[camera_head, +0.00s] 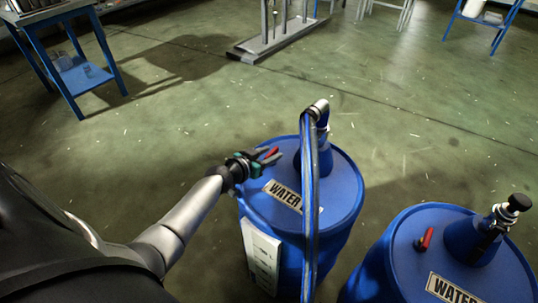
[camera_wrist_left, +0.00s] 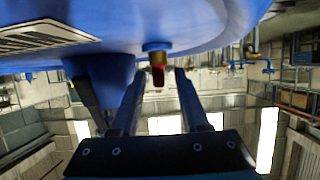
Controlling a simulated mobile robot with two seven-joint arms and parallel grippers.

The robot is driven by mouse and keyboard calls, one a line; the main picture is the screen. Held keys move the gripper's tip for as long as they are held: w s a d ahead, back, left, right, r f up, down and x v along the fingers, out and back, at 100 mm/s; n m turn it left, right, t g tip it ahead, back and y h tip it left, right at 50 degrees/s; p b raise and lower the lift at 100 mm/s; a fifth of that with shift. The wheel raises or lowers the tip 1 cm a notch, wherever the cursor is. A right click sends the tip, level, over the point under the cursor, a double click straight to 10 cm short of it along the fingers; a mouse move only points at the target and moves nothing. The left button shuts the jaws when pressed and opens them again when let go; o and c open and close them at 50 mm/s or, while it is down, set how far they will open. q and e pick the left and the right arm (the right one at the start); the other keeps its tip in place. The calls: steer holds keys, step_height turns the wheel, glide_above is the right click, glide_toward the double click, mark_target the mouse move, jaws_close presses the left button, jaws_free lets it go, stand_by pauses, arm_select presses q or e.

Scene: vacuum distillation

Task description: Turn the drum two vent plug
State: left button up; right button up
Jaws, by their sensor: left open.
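Two blue water drums stand on the floor, and I see no number on either. My left gripper (camera_head: 266,158) is over the left edge of the nearer-to-centre drum (camera_head: 340,185), level with a small red vent plug (camera_head: 272,153). In the left wrist view, this red plug (camera_wrist_left: 158,76) on a brass fitting (camera_wrist_left: 157,57) shows between the tips of my two open fingers. I cannot tell whether they touch it. The right-hand drum (camera_head: 405,250) has its own red vent plug (camera_head: 426,238), with no gripper near it. My right gripper is not in view.
A blue hose (camera_head: 309,220) runs from a tap on the centre drum's cone down its front. The right drum's cone carries a black-capped valve (camera_head: 512,205). A blue table (camera_head: 75,75) stands at the upper left. The green floor between is clear.

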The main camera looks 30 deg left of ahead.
arm_select(q)
jaws_close()
stand_by(0.3)
stand_by(0.3)
